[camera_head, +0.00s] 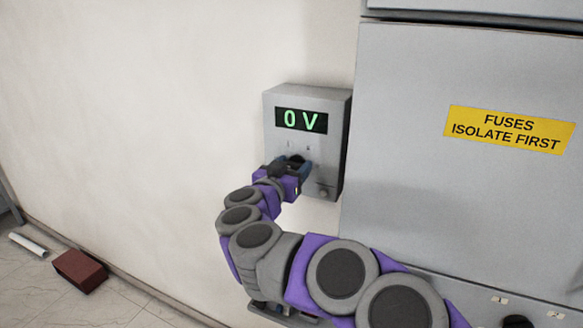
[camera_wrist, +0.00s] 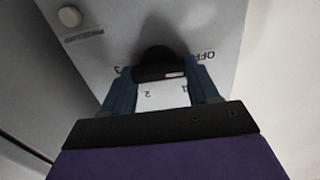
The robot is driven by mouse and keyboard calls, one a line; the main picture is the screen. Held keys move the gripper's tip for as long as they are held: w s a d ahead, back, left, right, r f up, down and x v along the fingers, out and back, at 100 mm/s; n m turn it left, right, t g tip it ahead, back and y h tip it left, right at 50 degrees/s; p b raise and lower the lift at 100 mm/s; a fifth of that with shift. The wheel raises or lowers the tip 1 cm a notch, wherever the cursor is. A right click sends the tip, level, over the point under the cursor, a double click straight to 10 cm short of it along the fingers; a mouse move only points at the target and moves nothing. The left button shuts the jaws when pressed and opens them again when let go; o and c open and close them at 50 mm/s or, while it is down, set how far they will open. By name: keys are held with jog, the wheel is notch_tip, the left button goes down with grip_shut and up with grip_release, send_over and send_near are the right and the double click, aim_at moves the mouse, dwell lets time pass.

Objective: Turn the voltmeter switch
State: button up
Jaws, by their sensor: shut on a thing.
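The voltmeter (camera_head: 279,101) is a grey box on the wall, left of a large grey cabinet. Its display (camera_head: 301,120) reads "0 V" in green. My gripper (camera_head: 296,164) is at the lower front of the box and mostly hides the switch in the head view. In the wrist view, the black switch knob (camera_wrist: 160,62) sits between the two blue fingers of my gripper (camera_wrist: 163,88), which are shut on it. Markings "OFF", "1", "2" and "3" surround the knob and look upside down there. A pale mark shows on the knob, toward the right finger.
A round button (camera_wrist: 69,16) with a label is on the same panel; it also shows low on the box in the head view (camera_head: 322,193). The grey cabinet (camera_head: 420,90) with a yellow fuse sign (camera_head: 508,129) stands close on the right. A brick (camera_head: 80,271) and white tube (camera_head: 28,244) lie on the floor.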

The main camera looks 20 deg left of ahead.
jog(key=c, duration=0.3)
